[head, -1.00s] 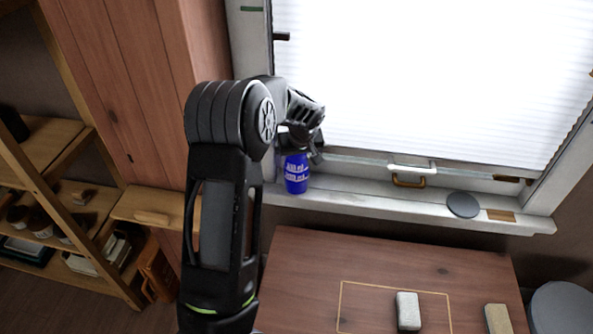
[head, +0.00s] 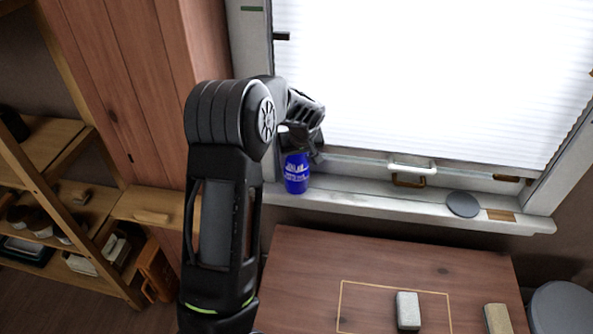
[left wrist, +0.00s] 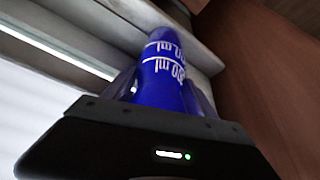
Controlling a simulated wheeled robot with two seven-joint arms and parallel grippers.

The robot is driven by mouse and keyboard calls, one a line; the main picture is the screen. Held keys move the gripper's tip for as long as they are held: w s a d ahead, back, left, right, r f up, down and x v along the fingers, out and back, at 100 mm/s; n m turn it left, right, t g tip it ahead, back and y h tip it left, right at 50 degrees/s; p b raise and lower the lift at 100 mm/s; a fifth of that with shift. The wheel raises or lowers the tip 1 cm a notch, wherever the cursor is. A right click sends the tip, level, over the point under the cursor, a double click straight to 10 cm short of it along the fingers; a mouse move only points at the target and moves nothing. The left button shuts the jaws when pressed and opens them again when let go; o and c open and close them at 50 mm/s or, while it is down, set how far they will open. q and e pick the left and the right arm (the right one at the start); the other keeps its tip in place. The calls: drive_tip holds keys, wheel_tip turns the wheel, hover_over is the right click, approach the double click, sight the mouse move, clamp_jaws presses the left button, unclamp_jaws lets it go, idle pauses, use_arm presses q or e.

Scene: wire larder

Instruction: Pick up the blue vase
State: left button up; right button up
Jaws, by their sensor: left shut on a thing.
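The blue vase (head: 296,178) has white markings and is at the left end of the windowsill in the head view. My left gripper (head: 300,152) reaches down to it from above and is shut on its upper part. In the left wrist view the vase (left wrist: 163,75) shows between the fingers of the left gripper (left wrist: 160,92), with "ml" lettering on its side. The fingers partly hide the vase. I cannot tell whether its base touches the sill. My right gripper is not in view.
The windowsill (head: 400,203) holds a grey disc (head: 462,204) on the right. A window with a white blind (head: 430,80) stands behind. Below is a wooden table (head: 390,265) with a pale block (head: 408,310) and a tan block (head: 497,318). Wooden shelves (head: 100,205) stand at left.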

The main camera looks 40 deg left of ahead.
use_arm(q)
drive_tip(key=shift+r, duration=0.15)
clamp_jaws()
drive_tip(key=shift+w+r, duration=0.1)
drive_tip(key=shift+w, duration=0.05)
drive_tip(key=shift+s+d+r, duration=0.2)
drive_tip(key=shift+d+r, duration=0.05)
drive_tip(key=shift+r, duration=0.1)
drive_tip(key=s+d+r, duration=0.7)
drive_tip(key=s+d, duration=0.1)
drive_tip(key=d, duration=0.2)
drive_tip(key=shift+s+d, duration=0.2)
drive_tip(key=shift+s, duration=0.1)
idle(0.5)
